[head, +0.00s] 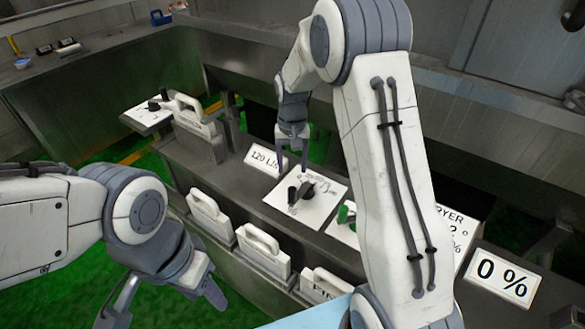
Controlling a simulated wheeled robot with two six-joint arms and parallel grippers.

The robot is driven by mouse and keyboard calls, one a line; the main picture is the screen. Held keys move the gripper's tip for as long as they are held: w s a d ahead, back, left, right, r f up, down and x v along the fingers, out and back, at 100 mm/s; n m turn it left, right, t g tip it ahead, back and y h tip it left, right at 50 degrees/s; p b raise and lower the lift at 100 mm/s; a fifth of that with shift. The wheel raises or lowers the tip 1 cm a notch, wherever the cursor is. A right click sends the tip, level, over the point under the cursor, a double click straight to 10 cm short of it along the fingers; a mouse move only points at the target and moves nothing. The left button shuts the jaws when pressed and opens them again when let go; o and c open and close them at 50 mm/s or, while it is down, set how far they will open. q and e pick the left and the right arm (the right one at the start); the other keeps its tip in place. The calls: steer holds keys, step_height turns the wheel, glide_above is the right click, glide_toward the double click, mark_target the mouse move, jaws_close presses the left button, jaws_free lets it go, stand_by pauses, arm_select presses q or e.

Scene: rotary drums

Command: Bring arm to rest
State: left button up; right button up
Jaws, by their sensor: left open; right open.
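My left gripper (165,306) hangs at the lower left, open and empty, its fingers pointing down over the green floor. My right arm reaches in from the lower right and rises across the middle of the head view. My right gripper (291,162) points down, open, just above and behind a white dial plate (322,212) with a black knob (307,190). I see nothing between its fingers. Whether the fingertips touch the console (180,160) or a sign there, I cannot tell.
A sign reading "120 L" (262,160) stands left of my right gripper. A "0 %" sign (502,277) is at the right. White handled plates (262,252) line the console's front. A green knob (344,214) sits partly behind my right arm. Green floor (50,285) is open at lower left.

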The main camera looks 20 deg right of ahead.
steer(key=s+a+r+n, duration=0.4)
steer(key=s+a, duration=0.4)
steer(key=s, duration=0.2)
steer(key=s+a+r+n, duration=0.3)
steer(key=s+a+r, duration=0.2)
steer(key=s+a, duration=0.35)
steer(key=s+n+y, duration=0.1)
steer(key=s+n, duration=0.3)
steer(key=s, duration=0.8)
steer(key=shift+s+d, duration=0.3)
steer(key=shift+d, duration=0.1)
